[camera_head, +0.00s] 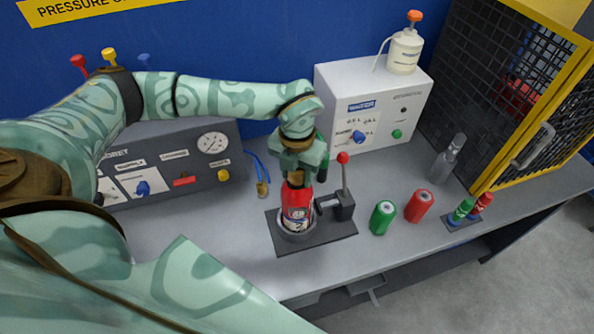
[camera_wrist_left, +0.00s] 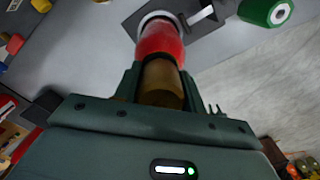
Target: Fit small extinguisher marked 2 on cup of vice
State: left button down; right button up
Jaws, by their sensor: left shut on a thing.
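The small red extinguisher (camera_head: 296,203) is upright with its lower end at the ring-shaped cup (camera_head: 298,237) of the vice; whether it is fully seated is hidden. Its label is too small to read surely. The vice has a dark base plate (camera_head: 336,229), a block and a red-knobbed lever (camera_head: 345,175). My left gripper (camera_head: 297,178) is above the cup, shut on the extinguisher's top. In the left wrist view, the red body (camera_wrist_left: 160,42) points at the pale cup rim (camera_wrist_left: 155,15), with its brass-coloured top between the fingers. My right gripper is not in view.
Further right are a grey bottle (camera_head: 447,160), small green and red extinguishers on a stand, and a mesh cabinet (camera_head: 500,90). A white box (camera_head: 372,105) and grey gauge panel (camera_head: 180,165) stand behind.

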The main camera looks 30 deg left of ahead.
pick_arm(q)
jog(key=c, duration=0.7)
grip_release()
jog(key=shift+c, duration=0.2)
notch_tip(320, 180, up, 16)
jog(key=shift+r+b, duration=0.2)
jog(key=shift+b, duration=0.2)
